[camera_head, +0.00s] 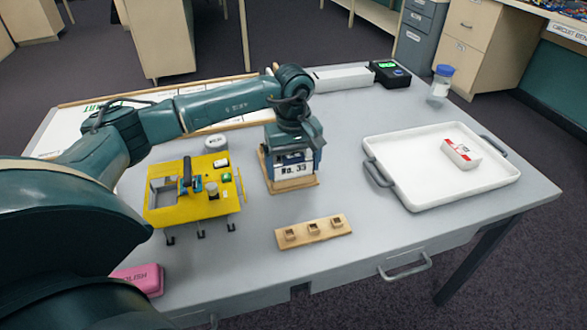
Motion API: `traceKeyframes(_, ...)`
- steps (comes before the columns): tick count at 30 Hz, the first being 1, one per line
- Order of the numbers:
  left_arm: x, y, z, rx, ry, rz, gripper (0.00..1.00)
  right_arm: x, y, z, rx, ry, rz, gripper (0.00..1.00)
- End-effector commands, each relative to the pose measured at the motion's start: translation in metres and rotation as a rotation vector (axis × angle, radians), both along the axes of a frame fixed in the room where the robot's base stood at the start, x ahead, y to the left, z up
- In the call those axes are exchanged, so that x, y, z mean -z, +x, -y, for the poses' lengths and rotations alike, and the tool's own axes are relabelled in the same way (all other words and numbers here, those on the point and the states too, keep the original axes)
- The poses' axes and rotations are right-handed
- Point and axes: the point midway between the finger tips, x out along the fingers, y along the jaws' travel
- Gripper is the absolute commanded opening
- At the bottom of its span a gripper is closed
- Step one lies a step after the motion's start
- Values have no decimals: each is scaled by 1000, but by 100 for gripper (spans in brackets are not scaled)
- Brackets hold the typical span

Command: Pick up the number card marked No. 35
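A white number card (292,170) stands at the middle of the table on a wooden base (313,183). Its small print looks like No. 33 or No. 35; I cannot tell the last digit for sure. My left gripper (293,150) points down right over the card's top, and its fingers reach down around or beside it. The gripper body hides the card's upper part, so whether the fingers touch the card does not show. My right gripper is not in view.
A yellow board (165,213) with small parts stands left of the card. A wooden block with sockets (330,228) lies in front. A white tray (420,185) holds a red-and-white box (461,154) at right. A pink block (145,280) lies front left. A blue-capped jar (440,85) stands back right.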

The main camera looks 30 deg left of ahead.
Motion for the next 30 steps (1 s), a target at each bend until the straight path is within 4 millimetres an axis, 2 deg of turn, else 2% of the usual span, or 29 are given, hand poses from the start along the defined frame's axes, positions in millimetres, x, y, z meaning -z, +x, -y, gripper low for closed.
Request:
traceKeyframes(1, 0, 0, 0, 0, 0, 0, 80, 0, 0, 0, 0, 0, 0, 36)
traceKeyframes(9, 0, 0, 0, 0, -1, 1, 60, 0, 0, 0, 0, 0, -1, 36)
traceKeyframes(17, -4, 1, 0, 0, -1, 2, 59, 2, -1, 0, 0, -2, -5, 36)
traceKeyframes(20, -17, 1, 0, 0, -2, 4, 59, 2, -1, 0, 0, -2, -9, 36)
traceKeyframes(30, -83, 1, 0, 0, -1, 4, 59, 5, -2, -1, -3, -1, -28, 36)
